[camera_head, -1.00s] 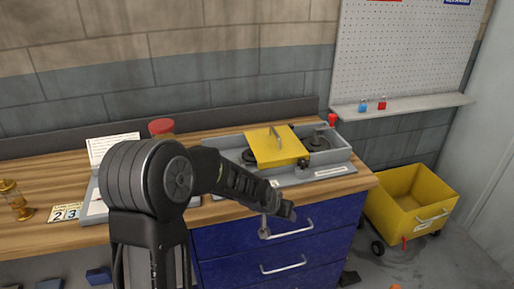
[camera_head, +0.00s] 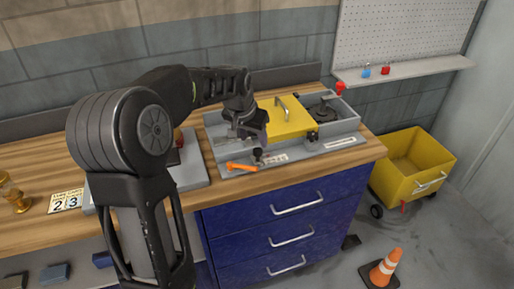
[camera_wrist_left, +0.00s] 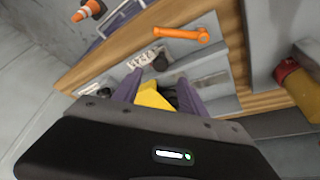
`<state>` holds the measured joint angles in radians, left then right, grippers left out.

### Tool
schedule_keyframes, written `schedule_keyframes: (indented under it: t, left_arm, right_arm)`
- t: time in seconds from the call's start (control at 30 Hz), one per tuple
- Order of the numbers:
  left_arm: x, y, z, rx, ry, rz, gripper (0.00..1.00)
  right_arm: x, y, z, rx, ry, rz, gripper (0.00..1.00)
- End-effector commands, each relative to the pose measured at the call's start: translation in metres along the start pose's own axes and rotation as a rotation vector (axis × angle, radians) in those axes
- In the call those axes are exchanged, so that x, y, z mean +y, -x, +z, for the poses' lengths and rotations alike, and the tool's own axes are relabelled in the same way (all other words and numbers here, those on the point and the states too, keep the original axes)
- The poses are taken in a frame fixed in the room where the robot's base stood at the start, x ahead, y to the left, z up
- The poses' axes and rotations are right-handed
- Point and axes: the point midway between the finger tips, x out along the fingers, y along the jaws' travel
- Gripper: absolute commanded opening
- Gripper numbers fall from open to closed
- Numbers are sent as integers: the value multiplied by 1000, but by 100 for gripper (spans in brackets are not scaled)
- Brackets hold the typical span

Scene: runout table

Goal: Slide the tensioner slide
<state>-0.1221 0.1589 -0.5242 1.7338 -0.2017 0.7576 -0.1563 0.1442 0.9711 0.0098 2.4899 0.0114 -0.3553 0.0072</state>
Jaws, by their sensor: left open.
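A grey machine unit (camera_head: 345,130) with a yellow cover (camera_head: 287,117) stands on the wooden workbench. On its front plate, near the left end, is a small black knob (camera_head: 257,153), which I take to be part of the tensioner slide; it also shows in the left wrist view (camera_wrist_left: 161,63). An orange lever (camera_head: 243,167) lies left of the knob and shows in the wrist view (camera_wrist_left: 182,34). My left gripper (camera_head: 259,137) is open and empty, pointing down just above and behind the knob. The gripper partly hides the unit's left part. My right gripper is out of view.
A red-topped part (camera_head: 341,87) stands at the unit's back right. A date sign (camera_head: 66,202) and a brass piece (camera_head: 15,197) are on the left bench. A yellow bin (camera_head: 410,172) and an orange cone (camera_head: 385,267) stand on the floor to the right.

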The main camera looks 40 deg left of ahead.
Motion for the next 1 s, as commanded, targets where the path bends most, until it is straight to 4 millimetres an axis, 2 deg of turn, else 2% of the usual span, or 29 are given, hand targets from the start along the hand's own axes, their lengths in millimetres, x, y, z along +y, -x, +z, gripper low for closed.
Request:
schedule_keyframes:
  t: [0.5,0.83,1.0]
  left_arm:
    - [0,-68,1,-2,0,-2,50]
    - [0,-73,0,0,1,-1,50]
    - [0,-73,0,0,1,-1,37]
  right_arm:
    - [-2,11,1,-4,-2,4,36]
    - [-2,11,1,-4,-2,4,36]
    - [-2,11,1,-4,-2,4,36]
